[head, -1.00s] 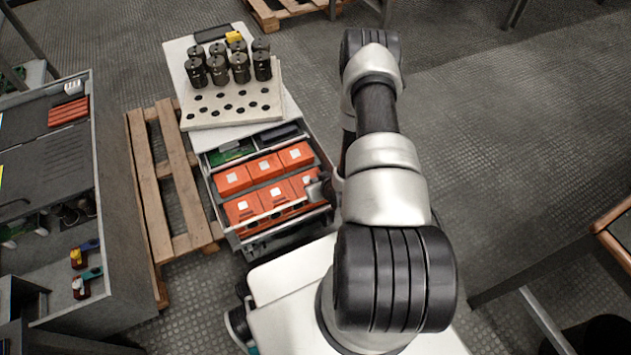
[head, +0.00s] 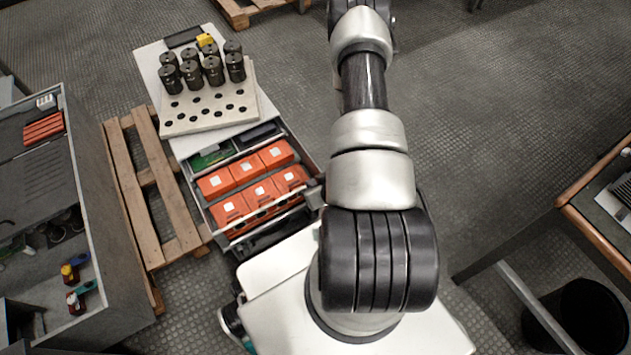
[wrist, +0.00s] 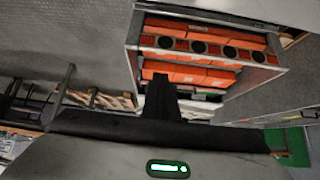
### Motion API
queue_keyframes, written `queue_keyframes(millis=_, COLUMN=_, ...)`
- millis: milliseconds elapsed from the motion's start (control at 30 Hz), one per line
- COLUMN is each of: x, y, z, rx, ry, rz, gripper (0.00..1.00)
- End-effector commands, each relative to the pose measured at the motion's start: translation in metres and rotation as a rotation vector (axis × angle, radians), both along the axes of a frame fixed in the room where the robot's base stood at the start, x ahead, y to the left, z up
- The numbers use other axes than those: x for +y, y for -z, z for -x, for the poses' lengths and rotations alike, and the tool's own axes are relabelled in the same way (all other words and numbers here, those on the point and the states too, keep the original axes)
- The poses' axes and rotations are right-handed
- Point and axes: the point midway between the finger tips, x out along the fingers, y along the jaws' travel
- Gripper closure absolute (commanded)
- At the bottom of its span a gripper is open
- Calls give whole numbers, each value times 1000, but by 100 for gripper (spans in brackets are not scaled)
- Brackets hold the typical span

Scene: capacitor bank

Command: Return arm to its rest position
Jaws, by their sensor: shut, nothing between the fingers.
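My arm rises from the white base at the bottom of the head view and reaches toward the top edge, clear of the floor to its right. My gripper shows in the wrist view as a dark, narrow pair of fingers (wrist: 165,97), closed together and empty. In the head view the gripper is mostly hidden behind the arm, so I cannot tell its exact place there. In the wrist view, a drawer unit with orange boxes (wrist: 205,60) lies beyond the fingers, apart from them as far as I can see.
A cart with an open drawer of orange boxes (head: 247,180) stands left of my arm. On its top, a pegboard (head: 212,118) holds several black capacitors (head: 192,75). A wooden pallet (head: 125,190) and grey shelving (head: 110,270) are further left. A wood-edged table (head: 590,205) is at the right.

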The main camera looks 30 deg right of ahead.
Motion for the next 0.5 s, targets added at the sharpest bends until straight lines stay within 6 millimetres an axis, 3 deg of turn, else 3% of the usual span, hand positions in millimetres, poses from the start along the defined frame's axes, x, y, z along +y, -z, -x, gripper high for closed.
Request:
queue_keyframes(millis=200, x=0, y=-17, z=15, rx=1, ry=0, rz=0, gripper=100)
queue_keyframes(millis=500, x=0, y=-19, z=17, rx=1, ry=-1, rz=1, gripper=100)
